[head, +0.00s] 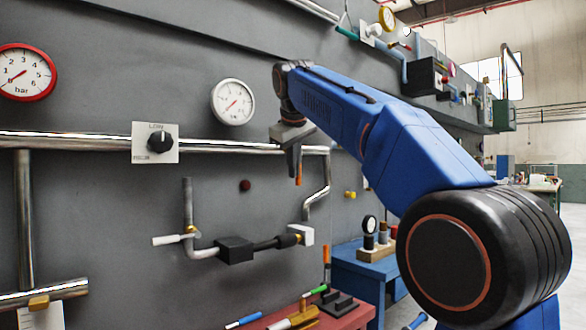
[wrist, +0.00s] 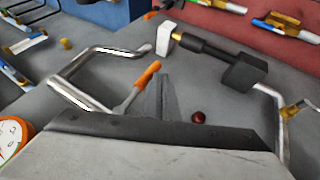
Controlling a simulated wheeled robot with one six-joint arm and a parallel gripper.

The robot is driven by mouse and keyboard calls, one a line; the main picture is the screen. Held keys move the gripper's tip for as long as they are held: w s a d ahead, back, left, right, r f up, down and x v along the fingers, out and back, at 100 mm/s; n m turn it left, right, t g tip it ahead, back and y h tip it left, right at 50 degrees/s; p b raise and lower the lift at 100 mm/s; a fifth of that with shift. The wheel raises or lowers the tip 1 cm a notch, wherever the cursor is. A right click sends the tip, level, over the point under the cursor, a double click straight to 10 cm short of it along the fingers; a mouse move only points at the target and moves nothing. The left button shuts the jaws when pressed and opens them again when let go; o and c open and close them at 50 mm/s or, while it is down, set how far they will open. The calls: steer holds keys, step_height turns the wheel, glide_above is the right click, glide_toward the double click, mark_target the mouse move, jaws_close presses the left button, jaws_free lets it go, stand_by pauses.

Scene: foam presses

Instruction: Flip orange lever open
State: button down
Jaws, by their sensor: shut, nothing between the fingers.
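The orange lever (head: 299,180) shows in the head view as a short orange grip just beside and below my fingertips, with its upper part hidden by the gripper. In the wrist view the orange lever (wrist: 146,74) has an orange grip on a thin metal stem that slants across the grey panel. My gripper (head: 295,163) points down in front of the panel, and its fingers are shut and empty. In the wrist view the fingertips (wrist: 161,82) lie just right of the lever. I cannot tell whether they touch it.
A red button (head: 245,185) and a bent metal pipe (head: 320,190) flank the gripper. A white gauge (head: 233,102) and a black knob (head: 160,141) are to the left. Below are a black valve assembly (head: 236,250) and a red bench (head: 345,318). A blue bench (head: 345,262) stands at right.

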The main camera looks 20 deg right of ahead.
steer(key=shift+d+f+h, duration=0.15)
steer(key=shift+h, duration=0.25)
steer(key=w+d+r+n+t+h, duration=0.2)
steer(key=w+d+n+t+h, duration=0.1)
steer(key=d+t+h, duration=0.3)
steer(key=shift+d+r+n+t+h, duration=0.35)
steer(key=shift+d+n+h, duration=0.6)
steer(key=shift+h, duration=0.85)
steer(key=shift+d, duration=0.1)
stand_by(0.4)
